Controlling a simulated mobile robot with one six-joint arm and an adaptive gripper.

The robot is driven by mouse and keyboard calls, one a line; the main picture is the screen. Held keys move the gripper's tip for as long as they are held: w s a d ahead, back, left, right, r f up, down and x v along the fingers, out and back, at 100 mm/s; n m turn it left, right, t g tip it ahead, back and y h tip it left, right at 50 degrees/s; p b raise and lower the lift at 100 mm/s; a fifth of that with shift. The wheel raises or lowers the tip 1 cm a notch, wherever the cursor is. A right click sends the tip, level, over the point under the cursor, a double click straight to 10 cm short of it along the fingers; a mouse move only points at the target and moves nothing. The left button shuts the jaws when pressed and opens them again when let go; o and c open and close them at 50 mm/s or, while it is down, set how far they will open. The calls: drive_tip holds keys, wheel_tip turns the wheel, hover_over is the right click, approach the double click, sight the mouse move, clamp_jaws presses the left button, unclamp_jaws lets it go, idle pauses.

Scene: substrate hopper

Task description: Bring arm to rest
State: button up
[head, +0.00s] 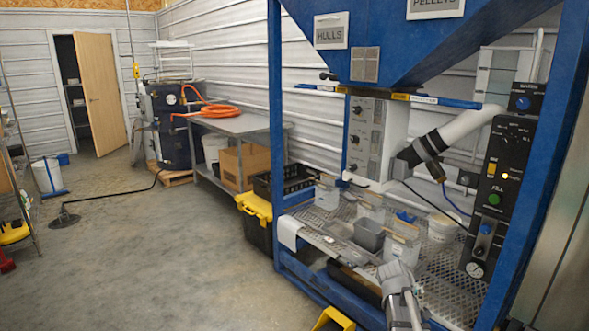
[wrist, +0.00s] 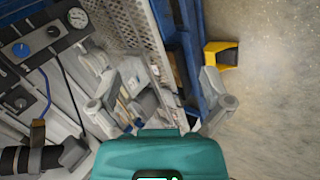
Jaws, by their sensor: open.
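My gripper (wrist: 160,88) is open in the wrist view. Its two grey fingers are spread wide on either side of the teal body, and nothing is held between them. The gripper points down towards the perforated shelf of the blue hopper frame. In the head view, part of my arm (head: 400,290) shows at the bottom, in front of the shelf's front edge. The gripper itself cannot be made out there.
The perforated shelf (head: 437,292) carries a grey tub (head: 369,235), a white bucket (head: 443,229) and tools. A control panel (head: 497,190) and blue post (head: 545,165) stand right. A yellow object (head: 334,319) lies on the floor. Open floor (head: 170,250) stretches left.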

drive_tip(key=s+a+f+m+g+y, duration=0.2)
drive_tip(key=s+a+y, duration=0.1)
drive_tip(key=s+a, duration=0.55)
drive_tip(key=s+a+f+m+g+y, duration=0.2)
drive_tip(key=s+a+m+y, duration=0.1)
drive_tip(key=s+a, duration=0.55)
wheel_tip(320, 180, up, 14)
drive_tip(key=w+a+p, duration=0.1)
drive_tip(key=p, duration=1.3)
drive_tip(key=shift+w+a+r, duration=0.25)
